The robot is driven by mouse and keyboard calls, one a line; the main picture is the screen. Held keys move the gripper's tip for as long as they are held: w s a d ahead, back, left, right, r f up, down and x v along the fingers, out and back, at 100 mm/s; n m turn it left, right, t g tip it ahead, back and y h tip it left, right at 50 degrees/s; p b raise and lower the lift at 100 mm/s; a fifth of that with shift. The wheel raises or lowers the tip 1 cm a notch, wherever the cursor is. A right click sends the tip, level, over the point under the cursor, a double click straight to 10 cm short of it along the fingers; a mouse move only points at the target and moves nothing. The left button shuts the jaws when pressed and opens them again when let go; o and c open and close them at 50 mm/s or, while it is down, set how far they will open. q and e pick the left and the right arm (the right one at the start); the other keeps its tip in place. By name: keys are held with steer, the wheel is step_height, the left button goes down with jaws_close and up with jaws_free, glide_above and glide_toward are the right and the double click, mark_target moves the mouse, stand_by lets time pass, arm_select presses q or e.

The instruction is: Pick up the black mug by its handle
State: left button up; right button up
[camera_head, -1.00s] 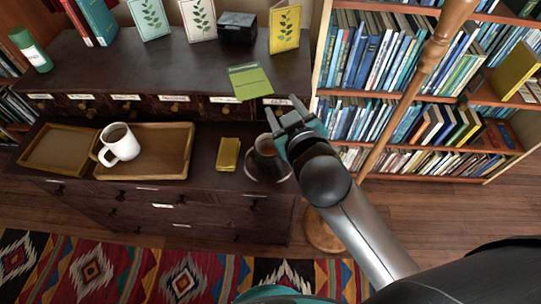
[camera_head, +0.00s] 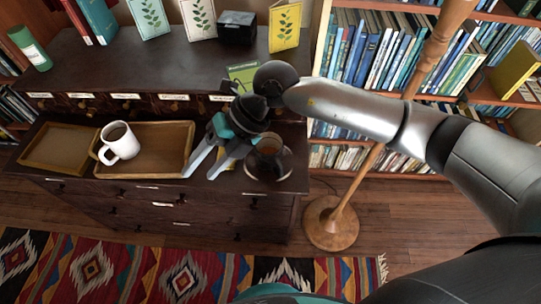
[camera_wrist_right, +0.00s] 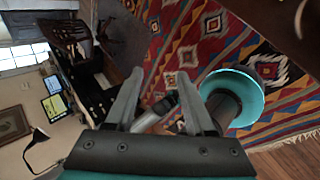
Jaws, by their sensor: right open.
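A dark mug (camera_head: 268,146) stands near the right end of the cabinet's lower top, on what looks like a dark round saucer (camera_head: 265,180). Its handle cannot be made out. My right gripper (camera_head: 200,175) hangs just left of the mug, fingers spread and pointing down toward the front, with nothing between them. The arm comes in from the right, passing above and behind the mug. In the right wrist view the open fingers (camera_wrist_right: 155,100) show against the room, and the mug is not seen. My left gripper is in neither view.
A yellow box is mostly hidden behind my gripper. A wooden lamp pole (camera_head: 368,160) stands right of the cabinet, before bookshelves. A patterned rug (camera_head: 100,268) lies in front.

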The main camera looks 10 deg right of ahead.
steer(key=w+d+f+h, duration=0.3)
steer(key=w+d+h, duration=0.15)
steer(key=d, duration=0.55)
steer(key=m+t+h, duration=0.1)
steer(key=h, duration=0.3)
glide_above(281, 166)
step_height(281, 166, down, 10)
steer(key=shift+a+r+b, duration=0.1)
steer(key=shift+r+b, duration=0.05)
steer(key=shift+b, duration=0.6)
steer(key=shift+f+b, duration=0.65)
steer(key=shift+f, duration=2.35)
steer(key=shift+s, duration=0.1)
jaws_close()
